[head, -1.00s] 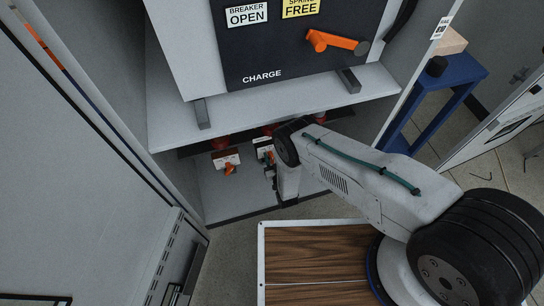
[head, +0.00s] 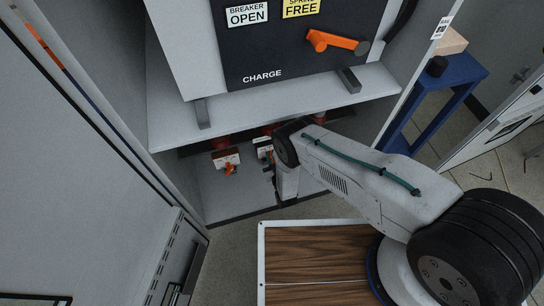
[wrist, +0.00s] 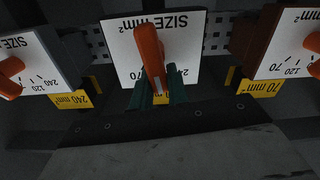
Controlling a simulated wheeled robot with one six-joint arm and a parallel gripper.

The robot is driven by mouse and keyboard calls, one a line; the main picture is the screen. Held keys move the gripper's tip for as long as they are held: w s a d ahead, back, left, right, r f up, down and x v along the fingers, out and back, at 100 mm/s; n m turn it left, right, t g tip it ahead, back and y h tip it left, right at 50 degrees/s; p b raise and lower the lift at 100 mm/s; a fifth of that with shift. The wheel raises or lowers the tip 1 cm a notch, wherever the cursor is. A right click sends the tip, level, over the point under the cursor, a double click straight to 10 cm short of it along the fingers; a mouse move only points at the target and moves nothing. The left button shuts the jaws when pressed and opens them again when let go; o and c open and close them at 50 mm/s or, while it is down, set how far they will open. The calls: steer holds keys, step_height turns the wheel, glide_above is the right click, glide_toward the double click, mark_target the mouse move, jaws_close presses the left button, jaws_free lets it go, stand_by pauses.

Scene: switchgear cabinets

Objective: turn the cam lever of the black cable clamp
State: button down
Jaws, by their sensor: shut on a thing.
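In the wrist view, a middle cable clamp shows a white size plate (wrist: 185,40) with upside-down lettering and an orange cam lever (wrist: 149,45). Its body colour is hidden behind the plate. My gripper (wrist: 160,92) has green fingertips on both sides of the lever's lower end and is shut on it. The lever points down in this view, tilted slightly right. In the head view, my gripper (head: 269,170) is small and partly hidden by my wrist, low inside the cabinet at the middle clamp (head: 264,151).
Neighbouring clamps with orange levers stand close on both sides: a brown one (wrist: 254,45) at right and a dark-bodied one (wrist: 72,58) at left. Yellow size tags (wrist: 72,99) hang beside them. The cabinet shelf (head: 285,103) lies above my wrist.

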steer(key=shift+s+a+f+n, duration=0.1)
steer(key=shift+a+f+n, duration=0.25)
steer(key=shift+n, duration=1.85)
steer(key=shift+s+a+f+n, duration=0.1)
steer(key=shift+a+f+n, duration=0.2)
steer(key=shift+n, duration=1.9)
steer(key=shift+s+a+f+n, duration=0.1)
steer(key=shift+a+f+n, duration=0.25)
steer(key=shift+n, duration=1.85)
steer(key=c, duration=1.4)
jaws_free()
steer(key=shift+o, duration=0.2)
steer(key=v, duration=0.8)
